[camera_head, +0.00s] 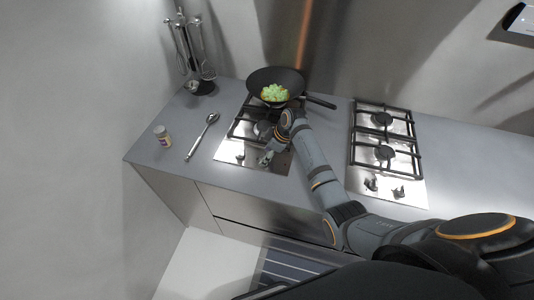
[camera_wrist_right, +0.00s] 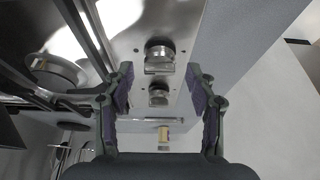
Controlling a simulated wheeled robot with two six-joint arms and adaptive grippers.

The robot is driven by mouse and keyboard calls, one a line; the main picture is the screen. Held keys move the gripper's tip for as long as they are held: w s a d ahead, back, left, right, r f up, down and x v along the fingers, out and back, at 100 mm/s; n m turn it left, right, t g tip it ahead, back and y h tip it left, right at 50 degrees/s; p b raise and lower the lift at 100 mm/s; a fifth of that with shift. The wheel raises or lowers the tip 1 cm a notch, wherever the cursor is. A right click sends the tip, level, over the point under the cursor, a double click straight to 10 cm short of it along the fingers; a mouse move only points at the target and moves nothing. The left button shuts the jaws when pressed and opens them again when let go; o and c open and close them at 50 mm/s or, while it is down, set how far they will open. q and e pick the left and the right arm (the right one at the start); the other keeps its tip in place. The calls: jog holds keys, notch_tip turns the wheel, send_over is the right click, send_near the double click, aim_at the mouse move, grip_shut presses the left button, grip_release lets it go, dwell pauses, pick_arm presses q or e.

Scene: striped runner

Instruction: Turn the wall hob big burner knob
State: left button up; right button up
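The hob near the left wall (camera_head: 226,148) has a steel plate and black grates. Its two knobs are on the front strip. The left knob (camera_head: 240,156) is clear of my arm, while the other (camera_head: 265,158) is close by my right gripper (camera_head: 270,150). In the right wrist view, the nearer knob (camera_wrist_right: 159,54) and the farther knob (camera_wrist_right: 158,94) appear between the spread fingers of my right gripper (camera_wrist_right: 160,90). The fingers are open, with nothing held; neither knob is visibly gripped. I cannot tell which knob serves the big burner. My left gripper is not in view.
A black pan (camera_head: 262,77) with green food sits on the hob's rear, its handle pointing right. A spoon (camera_head: 203,134) and a small jar (camera_head: 162,135) lie to the left. A utensil stand (camera_head: 203,87) is behind. A second hob (camera_head: 404,190) is right of my arm.

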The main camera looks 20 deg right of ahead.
jog(key=c, duration=1.1)
